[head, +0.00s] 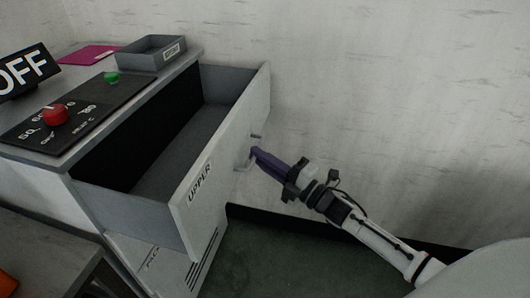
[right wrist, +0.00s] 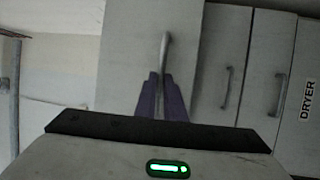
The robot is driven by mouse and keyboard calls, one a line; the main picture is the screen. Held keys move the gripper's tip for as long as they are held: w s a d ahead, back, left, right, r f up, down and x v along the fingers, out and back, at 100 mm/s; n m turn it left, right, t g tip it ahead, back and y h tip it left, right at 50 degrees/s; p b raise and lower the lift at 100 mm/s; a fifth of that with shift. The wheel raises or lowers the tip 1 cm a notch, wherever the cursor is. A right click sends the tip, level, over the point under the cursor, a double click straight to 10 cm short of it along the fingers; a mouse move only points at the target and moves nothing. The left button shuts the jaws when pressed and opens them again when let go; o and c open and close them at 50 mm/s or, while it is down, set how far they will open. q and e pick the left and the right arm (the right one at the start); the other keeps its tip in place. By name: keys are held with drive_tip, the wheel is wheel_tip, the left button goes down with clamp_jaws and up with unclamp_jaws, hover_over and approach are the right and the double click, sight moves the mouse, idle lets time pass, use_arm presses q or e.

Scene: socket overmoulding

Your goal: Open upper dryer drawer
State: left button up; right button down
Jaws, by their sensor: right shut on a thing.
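The upper dryer drawer (head: 222,155), with a grey front labelled UPPER, is pulled well out of the dryer cabinet (head: 60,190). Its inside (head: 180,140) shows and looks empty. My right gripper (head: 257,157) comes in from the right with its purple fingers at the drawer's handle (head: 246,160), and it is shut on that handle. In the right wrist view the purple fingers (right wrist: 162,98) sit on both sides of the upright-looking handle bar (right wrist: 165,55). My left gripper is in neither view.
On the dryer top are a control panel (head: 75,112) with a red knob (head: 54,114) and green button (head: 112,77), a black OFF sign (head: 26,72), a small grey tray (head: 152,53) and a magenta sheet (head: 88,54). A wall stands behind. Green floor (head: 290,265) is clear.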

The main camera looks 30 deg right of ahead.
drive_tip(key=shift+s+d, duration=0.3)
drive_tip(key=shift+s, duration=0.05)
drive_tip(key=c, duration=1.8)
unclamp_jaws()
drive_tip(key=shift+c, duration=0.2)
drive_tip(key=v, duration=1)
drive_tip(key=shift+b, duration=0.35)
drive_tip(key=shift+s+d, duration=0.1)
drive_tip(key=shift+s, duration=0.05)
